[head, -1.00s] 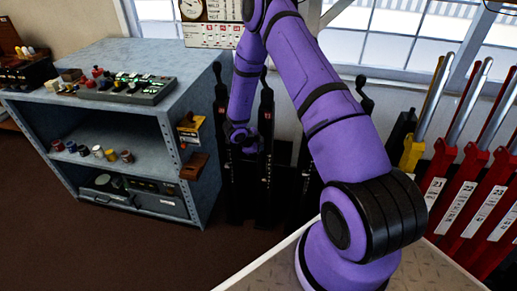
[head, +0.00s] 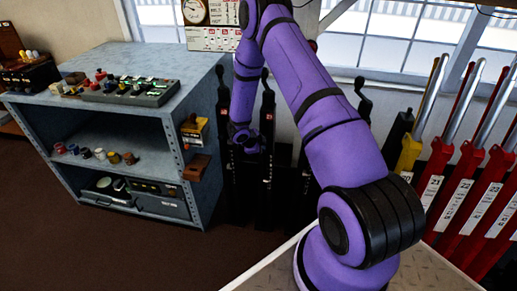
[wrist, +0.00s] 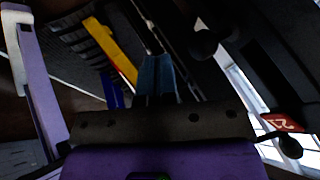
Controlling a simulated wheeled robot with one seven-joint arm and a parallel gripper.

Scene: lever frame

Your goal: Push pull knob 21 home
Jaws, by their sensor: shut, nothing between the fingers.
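Several black posts with black knobs on top stand by the window. One red-tagged post (head: 224,125) stands left of my gripper and another red-tagged post (head: 267,125) stands right of it; I cannot read which is pull knob 21. My gripper (head: 248,150) hangs low between these two posts, its fingertips unclear in the head view. In the wrist view, my gripper (wrist: 158,72) has its bluish fingers together and empty. A round black knob (wrist: 204,43) shows beside the fingertips, apart from them in the picture. A red tag (wrist: 283,122) shows at the right, its number only partly legible.
A grey-blue shelf unit (head: 150,125) stands close on the left, with small boxes on its side. Red levers (head: 455,195) with numbered white plates and a yellow lever (head: 410,150) stand at the right. Another black-knobbed post (head: 363,90) stands behind my arm. Brown floor is clear at front left.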

